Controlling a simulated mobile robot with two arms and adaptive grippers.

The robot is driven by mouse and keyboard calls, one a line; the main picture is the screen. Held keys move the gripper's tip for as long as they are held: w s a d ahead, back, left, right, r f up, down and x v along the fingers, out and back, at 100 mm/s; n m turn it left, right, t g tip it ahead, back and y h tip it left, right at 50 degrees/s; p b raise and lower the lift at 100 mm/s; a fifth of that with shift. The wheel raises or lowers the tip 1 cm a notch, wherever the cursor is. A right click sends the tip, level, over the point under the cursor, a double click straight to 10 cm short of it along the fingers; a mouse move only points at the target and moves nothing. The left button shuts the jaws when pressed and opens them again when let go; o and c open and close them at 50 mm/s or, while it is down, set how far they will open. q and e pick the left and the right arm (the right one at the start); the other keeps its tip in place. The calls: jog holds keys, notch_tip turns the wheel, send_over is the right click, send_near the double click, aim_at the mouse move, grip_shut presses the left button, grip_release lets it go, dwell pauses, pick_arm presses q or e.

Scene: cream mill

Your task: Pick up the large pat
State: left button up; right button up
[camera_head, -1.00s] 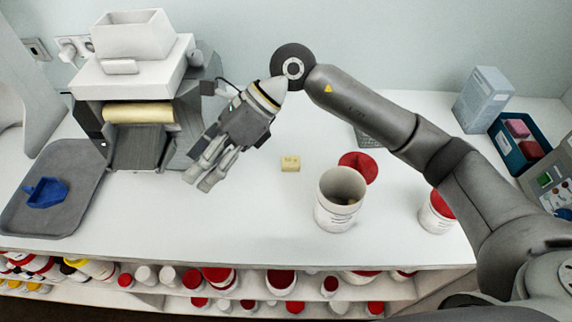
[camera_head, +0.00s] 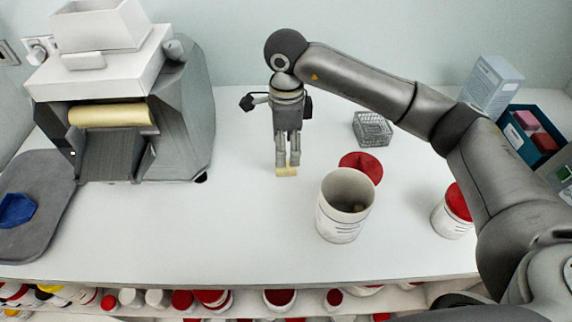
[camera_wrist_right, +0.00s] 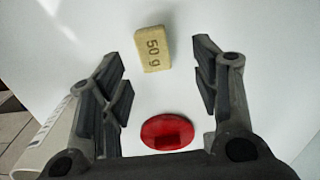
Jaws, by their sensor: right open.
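A pale yellow block marked "50 g", seemingly the large pat (camera_head: 286,173), lies on the white counter in the head view. In the right wrist view the pat (camera_wrist_right: 153,49) lies ahead, roughly between the fingertips in the picture. My right gripper (camera_head: 288,163) points down over the pat with its fingers apart. It is open and empty; its fingertips hide part of the pat in the head view. The fingers also show in the wrist view (camera_wrist_right: 158,60). My left gripper is out of view.
An open white tub (camera_head: 338,224) stands front right of the pat, its red lid (camera_head: 361,166) behind it. A wire basket (camera_head: 373,130) and red-lidded jar (camera_head: 452,214) are further right. A mill (camera_head: 185,125) and grey tray (camera_head: 52,222) stand left. Counter around the pat is clear.

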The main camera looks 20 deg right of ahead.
jog(key=f+p, duration=0.1)
jog(key=f, duration=0.1)
jog(key=f+p, duration=0.1)
jog(key=f, duration=0.1)
jog(key=shift+s+a, duration=0.15)
jog(key=shift+s, duration=0.25)
jog(key=shift+f, duration=0.55)
jog(key=c, duration=1.1)
jog(key=shift+r, duration=0.1)
jog(key=shift+w+r, duration=0.1)
jog(key=shift+r, duration=0.45)
jog(key=s+a+r+b, duration=0.5)
jog(key=s+a+r, duration=0.3)
jog(key=a+r, duration=0.3)
jog(key=shift+s+a+r, duration=0.15)
jog(key=shift+a+r, duration=0.05)
jog(key=shift+r, duration=0.2)
